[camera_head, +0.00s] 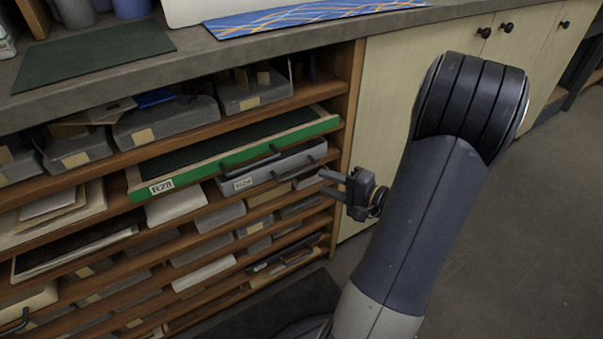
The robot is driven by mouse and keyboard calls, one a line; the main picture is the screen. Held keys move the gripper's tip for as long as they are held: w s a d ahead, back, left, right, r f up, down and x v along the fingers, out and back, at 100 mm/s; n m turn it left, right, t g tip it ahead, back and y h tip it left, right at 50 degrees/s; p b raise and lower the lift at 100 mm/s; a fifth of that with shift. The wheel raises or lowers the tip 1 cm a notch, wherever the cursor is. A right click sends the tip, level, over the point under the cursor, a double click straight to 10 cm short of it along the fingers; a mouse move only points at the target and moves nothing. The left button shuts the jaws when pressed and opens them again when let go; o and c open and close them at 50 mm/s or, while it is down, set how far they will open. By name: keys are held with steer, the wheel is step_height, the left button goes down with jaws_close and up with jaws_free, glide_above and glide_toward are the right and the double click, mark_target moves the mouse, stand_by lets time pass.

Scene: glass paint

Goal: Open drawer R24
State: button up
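A grey drawer (270,168) sits in the shelf unit just below a green-fronted drawer. Its small white label is hard to read and looks like R24.
Shelves below hold several grey boxes and drawers (204,274). Grey bins (167,124) sit on the shelf above. The counter (190,62) overhangs the unit and carries a dark mat and a blue patterned sheet (300,18). Pale cabinet doors (400,90) stand at right. Open floor (530,240) lies right of my arm.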

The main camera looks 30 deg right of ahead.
mark_target(299, 172)
steer(key=b+x, duration=0.1)
steer(key=x, duration=0.8)
steer(key=shift+a, duration=0.1)
jaws_close()
steer(key=shift+f, duration=0.1)
stand_by(0.3)
